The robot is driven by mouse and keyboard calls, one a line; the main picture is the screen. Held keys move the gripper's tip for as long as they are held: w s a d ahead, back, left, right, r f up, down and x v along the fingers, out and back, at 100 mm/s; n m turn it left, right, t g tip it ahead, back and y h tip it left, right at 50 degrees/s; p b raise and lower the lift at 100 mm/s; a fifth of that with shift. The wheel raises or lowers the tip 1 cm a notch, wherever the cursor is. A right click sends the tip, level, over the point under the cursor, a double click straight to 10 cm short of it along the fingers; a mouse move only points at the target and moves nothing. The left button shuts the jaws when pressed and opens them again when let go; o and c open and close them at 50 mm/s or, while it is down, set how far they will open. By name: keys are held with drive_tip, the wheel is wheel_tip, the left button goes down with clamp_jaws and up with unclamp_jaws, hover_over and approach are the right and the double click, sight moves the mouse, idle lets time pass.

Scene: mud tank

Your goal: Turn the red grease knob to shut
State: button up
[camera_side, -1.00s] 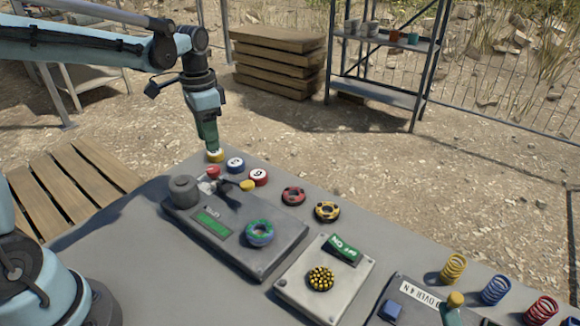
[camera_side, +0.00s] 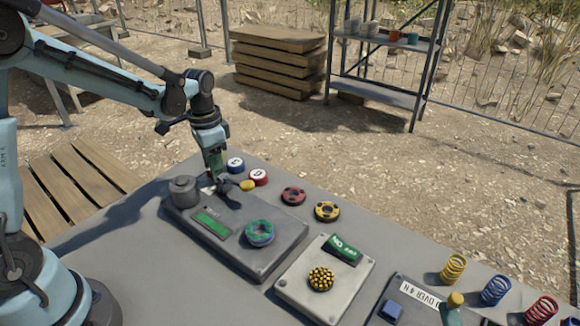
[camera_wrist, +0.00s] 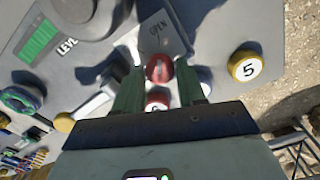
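The red knob (camera_wrist: 159,68) shows in the wrist view between the tips of my gripper's two green fingers, beside a plate marked OPEN (camera_wrist: 160,34). My gripper (camera_wrist: 158,72) is open, with a finger on each side of the knob and what looks like a small gap; contact is not clear. In the side view my gripper (camera_side: 216,172) points down at the back corner of the grey panel (camera_side: 262,262) and hides the knob. Whether the fingertips are level with the knob or above it cannot be told.
A green-blue ring (camera_side: 259,233) sits on the panel. The table's far edge lies just behind.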

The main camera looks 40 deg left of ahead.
drive_tip(key=c, duration=0.6)
drive_tip(key=shift+n, duration=0.3)
drive_tip(key=n, duration=0.5)
drive_tip(key=shift+n, duration=0.3)
drive_tip(key=n, duration=0.5)
drive_tip(key=shift+a+n, duration=0.1)
drive_tip(key=shift+n, duration=0.2)
drive_tip(key=o, duration=0.8)
drive_tip(key=shift+c, duration=0.2)
drive_tip(key=shift+r, duration=0.15)
